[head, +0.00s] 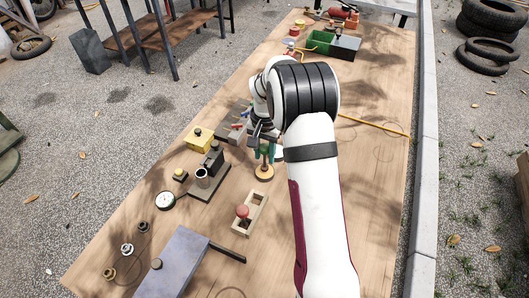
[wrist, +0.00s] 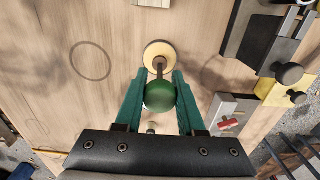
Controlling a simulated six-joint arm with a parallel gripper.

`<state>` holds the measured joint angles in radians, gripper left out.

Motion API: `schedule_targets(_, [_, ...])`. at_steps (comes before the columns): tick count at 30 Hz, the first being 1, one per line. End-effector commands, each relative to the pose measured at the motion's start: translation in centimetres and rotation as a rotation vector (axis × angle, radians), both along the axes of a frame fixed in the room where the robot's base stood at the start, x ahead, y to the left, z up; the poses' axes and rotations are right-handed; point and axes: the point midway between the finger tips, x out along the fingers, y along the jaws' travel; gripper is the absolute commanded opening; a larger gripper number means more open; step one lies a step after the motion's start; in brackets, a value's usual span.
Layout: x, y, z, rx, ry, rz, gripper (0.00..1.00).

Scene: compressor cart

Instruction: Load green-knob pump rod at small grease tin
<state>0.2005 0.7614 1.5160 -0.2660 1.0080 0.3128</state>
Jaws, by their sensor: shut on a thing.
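My gripper (wrist: 158,75) has teal fingers closed on either side of the green-knob pump rod, whose round green knob (wrist: 160,96) sits between them. A thin dark shaft runs from the knob to a pale yellow round disc (wrist: 151,49). In the head view my gripper (head: 267,153) is partly hidden by my arm, with the disc (head: 264,173) just below it. I cannot tell whether the disc touches the table. An open metal cup (head: 202,179), possibly the small grease tin, stands on a dark base to the left; no label is readable.
A red-knobbed piece (head: 242,211) sits in a wooden holder in front of my gripper. A green bin (head: 318,41) is at the far end. The table right of my arm is mostly clear.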

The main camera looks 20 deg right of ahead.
Motion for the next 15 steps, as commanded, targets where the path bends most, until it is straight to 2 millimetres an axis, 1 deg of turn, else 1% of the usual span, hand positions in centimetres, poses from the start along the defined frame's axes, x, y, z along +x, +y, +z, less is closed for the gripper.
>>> schedule_targets(15, [0.01,-0.01,-0.41,0.0,0.0,0.0,0.0])
